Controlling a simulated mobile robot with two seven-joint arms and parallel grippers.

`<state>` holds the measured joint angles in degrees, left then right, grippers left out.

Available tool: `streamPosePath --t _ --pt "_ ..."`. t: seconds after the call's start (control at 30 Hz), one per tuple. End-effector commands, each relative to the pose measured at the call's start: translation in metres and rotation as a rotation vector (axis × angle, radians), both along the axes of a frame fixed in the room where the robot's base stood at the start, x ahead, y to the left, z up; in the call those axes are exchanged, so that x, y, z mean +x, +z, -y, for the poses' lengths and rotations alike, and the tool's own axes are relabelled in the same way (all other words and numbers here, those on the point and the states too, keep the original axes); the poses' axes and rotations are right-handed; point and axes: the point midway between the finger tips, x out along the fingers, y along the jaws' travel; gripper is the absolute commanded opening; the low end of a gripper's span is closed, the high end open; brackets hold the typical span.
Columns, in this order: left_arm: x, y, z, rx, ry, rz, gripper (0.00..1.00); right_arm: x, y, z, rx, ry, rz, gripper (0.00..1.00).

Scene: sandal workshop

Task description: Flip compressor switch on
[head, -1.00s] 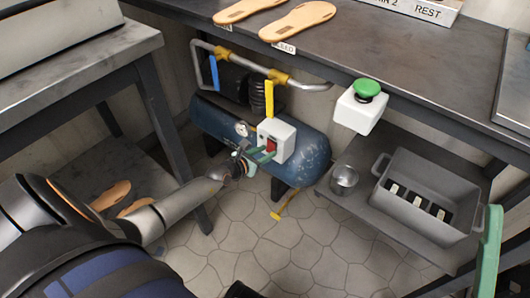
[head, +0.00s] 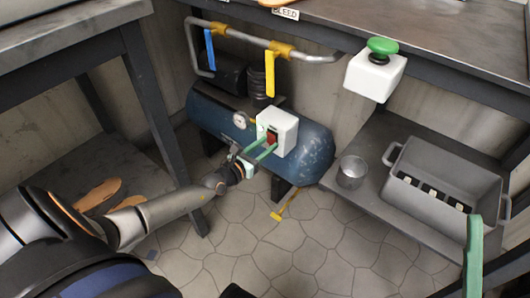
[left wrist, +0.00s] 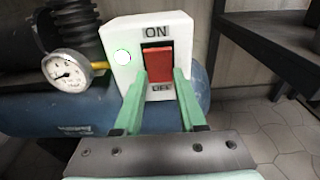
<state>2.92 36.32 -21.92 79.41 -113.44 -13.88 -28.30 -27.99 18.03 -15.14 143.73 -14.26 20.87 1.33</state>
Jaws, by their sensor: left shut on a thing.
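The blue compressor (head: 312,152) stands under the workbench. Its white switch box (head: 284,124) carries a red rocker switch (head: 271,138). In the left wrist view the red switch (left wrist: 159,66) sits between the labels ON above and OFF below, with a dark gap over its top edge. A round bright lamp with a green rim (left wrist: 123,57) is on the box's left. My left gripper (head: 265,150) has its green fingertips at the switch, one on each side, shut on it. One green finger of my right gripper (head: 474,255) shows at the right edge; the rest is out of view.
A pressure gauge (left wrist: 67,73) is left of the box. A pipe (head: 315,57) with a blue lever (head: 209,50) and a yellow lever (head: 270,74) runs above. A green button box (head: 376,75), metal cup (head: 352,171) and grey bin (head: 440,208) are to the right.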

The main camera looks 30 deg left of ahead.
Motion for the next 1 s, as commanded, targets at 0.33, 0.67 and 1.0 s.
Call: streamPosePath --t 0.33,0.67,1.0 --pt "-0.0003 -0.0006 0.0003 -0.002 0.000 0.013 0.00 0.0003 -0.0008 0.0002 0.013 -0.005 0.000 0.75" --pt "-0.0003 -0.0006 0.0001 -0.002 0.000 0.013 0.70 0.0003 -0.0004 0.0009 0.014 -0.007 0.003 0.75" --pt "-0.0062 0.0009 -0.0010 -0.001 0.000 0.012 0.70 0.0001 0.0027 0.0014 0.008 -0.005 0.004 0.75"
